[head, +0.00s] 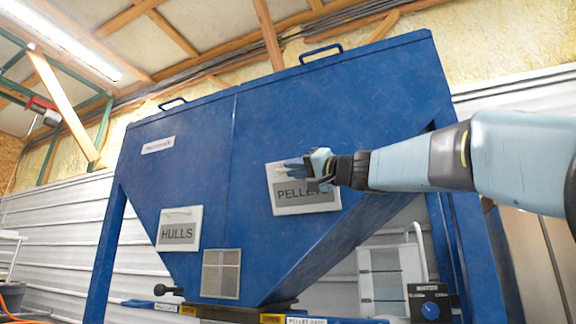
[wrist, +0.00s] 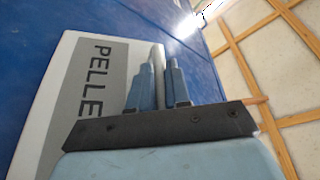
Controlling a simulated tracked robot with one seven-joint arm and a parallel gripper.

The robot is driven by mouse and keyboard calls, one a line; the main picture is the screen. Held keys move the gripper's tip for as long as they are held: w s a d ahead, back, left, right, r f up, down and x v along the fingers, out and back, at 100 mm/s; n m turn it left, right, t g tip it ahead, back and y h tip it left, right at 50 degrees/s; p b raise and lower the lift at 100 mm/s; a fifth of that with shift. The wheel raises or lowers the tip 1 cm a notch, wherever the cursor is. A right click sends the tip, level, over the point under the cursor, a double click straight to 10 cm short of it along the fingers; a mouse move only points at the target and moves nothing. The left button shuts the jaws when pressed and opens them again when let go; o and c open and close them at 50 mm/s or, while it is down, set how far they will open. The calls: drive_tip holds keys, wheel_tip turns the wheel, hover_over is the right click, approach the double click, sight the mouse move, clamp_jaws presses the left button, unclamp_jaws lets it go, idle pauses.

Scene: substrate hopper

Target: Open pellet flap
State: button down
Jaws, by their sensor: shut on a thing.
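The pellet flap (head: 272,198) is a white-framed panel with a grey PELLETS label on the sloping blue hopper front. It looks closed against the hopper wall. In the wrist view the flap (wrist: 45,110) lies on the left with its label turned sideways. My gripper (head: 298,165) is at the upper part of the flap and covers some of the label. In the wrist view my gripper (wrist: 160,82) has its two blue fingers shut on a pale grey bar handle (wrist: 157,58). Part of the handle is hidden between the fingers.
The HULLS flap (head: 179,229) is on the hopper (head: 195,165) to the left. A mesh window (head: 221,273) sits low between the flaps. Blue legs (head: 105,250) stand at the sides. A box with a blue dial (head: 430,308) is at lower right.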

drive_tip(key=shift+s+a+f, duration=0.25)
drive_tip(key=shift+s+f, duration=0.3)
drive_tip(key=shift+f, duration=0.25)
drive_tip(key=shift+s+a+f, duration=0.2)
drive_tip(key=shift+s+f, duration=0.35)
drive_tip(key=shift+f, duration=0.2)
drive_tip(key=c, duration=1.4)
unclamp_jaws()
drive_tip(key=shift+c, duration=0.2)
drive_tip(key=v, duration=1.4)
drive_tip(key=shift+r, duration=0.1)
drive_tip(key=shift+c, duration=0.2)
